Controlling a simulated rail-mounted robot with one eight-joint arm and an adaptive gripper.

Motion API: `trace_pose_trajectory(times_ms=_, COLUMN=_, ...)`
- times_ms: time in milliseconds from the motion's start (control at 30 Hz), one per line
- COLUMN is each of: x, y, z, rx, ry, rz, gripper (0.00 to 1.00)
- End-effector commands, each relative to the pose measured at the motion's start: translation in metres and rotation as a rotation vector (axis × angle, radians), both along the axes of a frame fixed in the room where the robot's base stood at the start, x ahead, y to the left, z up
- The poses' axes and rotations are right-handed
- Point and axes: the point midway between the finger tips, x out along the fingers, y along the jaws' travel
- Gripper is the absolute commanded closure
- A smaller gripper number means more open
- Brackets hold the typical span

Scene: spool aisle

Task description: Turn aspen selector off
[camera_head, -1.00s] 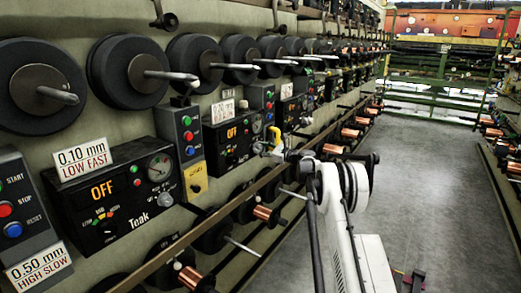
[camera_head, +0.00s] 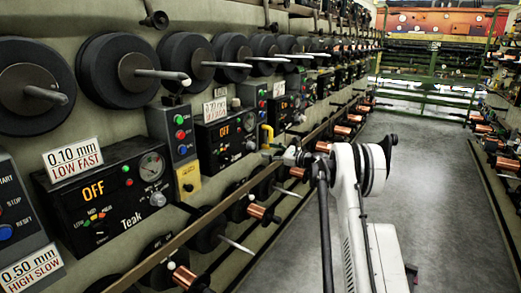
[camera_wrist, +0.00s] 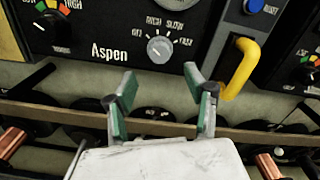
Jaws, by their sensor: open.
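The Aspen selector is a grey round knob (camera_wrist: 160,48) on a black panel in the wrist view, right of the word Aspen. Printed positions arc over it, with OFF at its left end; I cannot tell surely which mark its pointer faces. My gripper (camera_wrist: 160,84) is open and empty, its two green-padded fingers apart below the knob and not around it. In the head view my gripper (camera_head: 272,152) is small and partly hidden at the end of my arm, near a black panel (camera_head: 224,140) that appears to be the Aspen one.
A yellow handle (camera_wrist: 240,68) sticks out just right of the knob. A long rail (camera_wrist: 60,115) runs below the panel, with copper spools (camera_head: 263,214) under it. The Teak panel (camera_head: 110,190) is nearer at left. The aisle floor (camera_head: 420,190) is clear at right.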

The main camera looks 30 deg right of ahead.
Motion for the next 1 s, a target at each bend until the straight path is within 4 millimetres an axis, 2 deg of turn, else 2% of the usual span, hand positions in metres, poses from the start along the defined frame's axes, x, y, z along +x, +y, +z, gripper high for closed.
trace_pose_trajectory(times_ms=100, x=-0.014, y=-0.008, z=0.000, rx=0.000, ry=0.000, rz=0.000, gripper=0.51)
trace_pose_trajectory(times_ms=300, x=-0.025, y=-0.015, z=0.000, rx=0.000, ry=0.000, rz=0.000, gripper=0.51)
trace_pose_trajectory(times_ms=833, x=-0.025, y=-0.014, z=0.000, rx=-0.001, ry=0.000, rz=0.001, gripper=0.51)
trace_pose_trajectory(times_ms=933, x=-0.025, y=-0.008, z=0.006, rx=-0.018, ry=0.001, rz=0.005, gripper=0.51)
trace_pose_trajectory(times_ms=1000, x=-0.026, y=0.002, z=0.016, rx=-0.050, ry=0.005, rz=0.012, gripper=0.51)
